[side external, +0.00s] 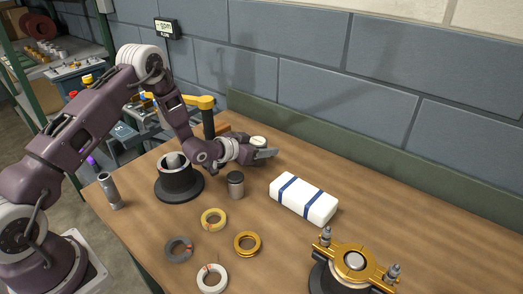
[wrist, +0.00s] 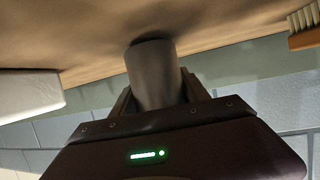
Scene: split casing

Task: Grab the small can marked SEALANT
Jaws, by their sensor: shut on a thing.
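My gripper (side external: 262,152) is low over the back of the table, near the wall. It is shut on a small can with a pale top (side external: 258,142). In the wrist view this can (wrist: 152,75) is a plain grey cylinder between the fingers, its far end at or very near the tabletop. No lettering can be read on it. A second small can (side external: 235,186), grey with a dark lid, stands upright on the table in front of my gripper. Its marking is not readable either, so I cannot tell which one says SEALANT.
A white block with blue bands (side external: 304,200) lies to the right. A black round housing (side external: 179,184) stands left, near a metal cylinder (side external: 109,190). Several rings (side external: 214,219) lie in front. A gold-topped casing (side external: 354,264) is at front right. A brush (wrist: 304,27) shows in the wrist view.

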